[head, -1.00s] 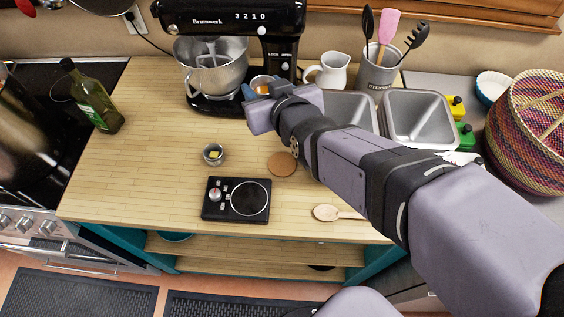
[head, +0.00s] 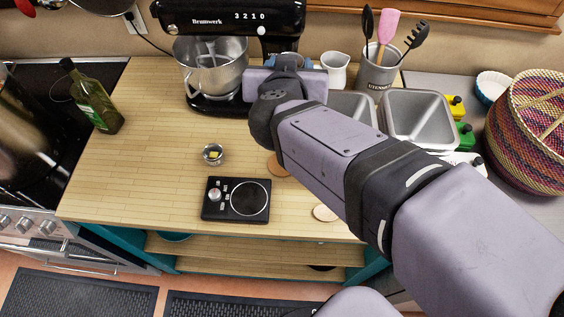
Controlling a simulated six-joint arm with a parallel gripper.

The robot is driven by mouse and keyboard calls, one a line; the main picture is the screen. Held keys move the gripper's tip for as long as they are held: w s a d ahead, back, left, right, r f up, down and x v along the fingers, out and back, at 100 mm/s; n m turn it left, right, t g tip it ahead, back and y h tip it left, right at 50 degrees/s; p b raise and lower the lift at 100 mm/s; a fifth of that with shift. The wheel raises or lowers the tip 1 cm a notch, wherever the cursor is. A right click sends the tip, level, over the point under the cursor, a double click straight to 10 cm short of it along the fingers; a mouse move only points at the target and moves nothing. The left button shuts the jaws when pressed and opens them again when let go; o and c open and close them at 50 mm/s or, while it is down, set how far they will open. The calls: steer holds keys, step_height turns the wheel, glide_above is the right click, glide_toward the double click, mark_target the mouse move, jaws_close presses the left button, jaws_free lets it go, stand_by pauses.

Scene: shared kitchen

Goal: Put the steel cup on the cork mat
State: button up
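A small round metal-looking cup (head: 213,154) with something yellow inside stands on the wooden worktop, left of the mat. The round brown cork mat (head: 276,168) lies flat on the worktop, partly covered by my arm; what I see of it is bare. My gripper (head: 286,61) is in front of the mixer, well beyond the mat, with its bluish fingers pointing away from me. Its wrist hides most of the space between the fingers, so I cannot tell whether it holds anything. The vessel with orange contents seen near the fingers earlier is not clearly visible now.
A black stand mixer (head: 225,20) with a steel bowl (head: 212,70) stands at the back. A white jug (head: 335,68), utensil crock (head: 377,75) and metal pans (head: 418,115) are to the right. A black scale (head: 236,200) lies in front.

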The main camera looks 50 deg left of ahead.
steer(key=shift+s+d+f+m+t+h, duration=0.15)
steer(key=shift+s+d+m+t+h, duration=0.1)
steer(key=shift+s, duration=0.2)
steer(key=shift+s+d+f+m+t+h, duration=0.15)
steer(key=shift+s+m, duration=0.1)
steer(key=shift+s, duration=0.2)
steer(key=f, duration=0.8)
steer(key=f+b, duration=0.1)
steer(key=f, duration=0.7)
steer(key=s+f+b, duration=0.1)
steer(key=f, duration=0.7)
steer(key=shift+d+f, duration=0.1)
steer(key=shift+f, duration=0.25)
steer(key=shift+f, duration=0.1)
steer(key=shift+f, duration=1.75)
steer(key=shift+f, duration=0.1)
steer(key=shift+f, duration=0.15)
steer(key=o, duration=1.2)
